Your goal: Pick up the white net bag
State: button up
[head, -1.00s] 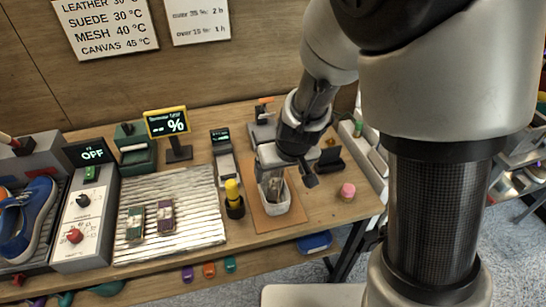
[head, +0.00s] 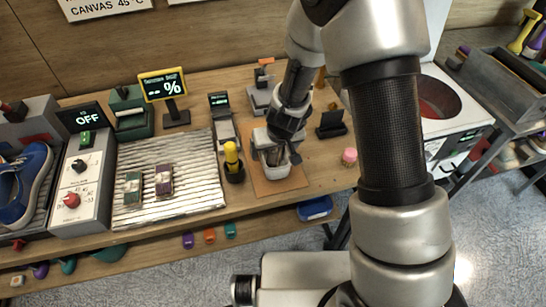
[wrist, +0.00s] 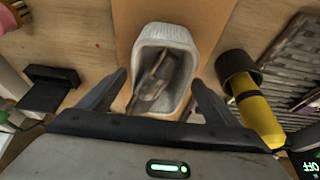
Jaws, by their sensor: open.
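The white net bag (head: 280,172) sits open-topped on a brown board at the front of the bench. In the wrist view the bag (wrist: 165,33) has a ribbed white rim and a grey and brownish item inside, hard to identify. My gripper (head: 277,158) is right above the bag and hides part of it in the head view. In the wrist view my gripper (wrist: 160,90) is open, with one finger on each side of the bag's near part. I cannot tell whether the fingers touch it.
A yellow-handled tool in a black cup (head: 233,170) stands close left of the bag. A ribbed mat (head: 190,205) lies farther left. A black stand (head: 331,124) and a pink item (head: 349,156) are to the right. A lit display (head: 163,87) stands behind.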

jog(key=c, duration=1.2)
